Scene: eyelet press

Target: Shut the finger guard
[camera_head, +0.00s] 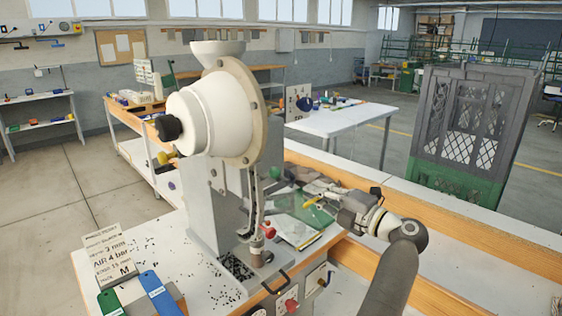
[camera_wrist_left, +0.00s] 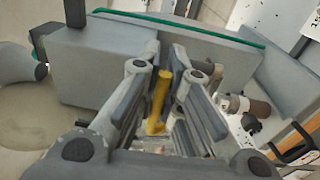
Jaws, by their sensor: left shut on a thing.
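The finger guard (camera_head: 308,218) is a green-tinted clear panel to the right of the press column in the head view, standing out from the punch area. A yellow handle (camera_head: 316,203) is at its upper part. My left gripper (camera_head: 325,197) is at this handle. In the left wrist view the yellow handle (camera_wrist_left: 160,95) stands between the two fingers of my left gripper (camera_wrist_left: 162,105), which are shut on it. The press (camera_head: 222,110) has a white round housing and a grey column. My right gripper is not in view.
A red-knobbed part (camera_head: 268,230) sits at the press's lower front. Dark eyelets (camera_head: 235,268) lie around its base. A sign (camera_head: 108,252) and blue and green tags (camera_head: 158,290) stand at front left. A dark crate (camera_head: 470,135) stands at right behind a wooden edge.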

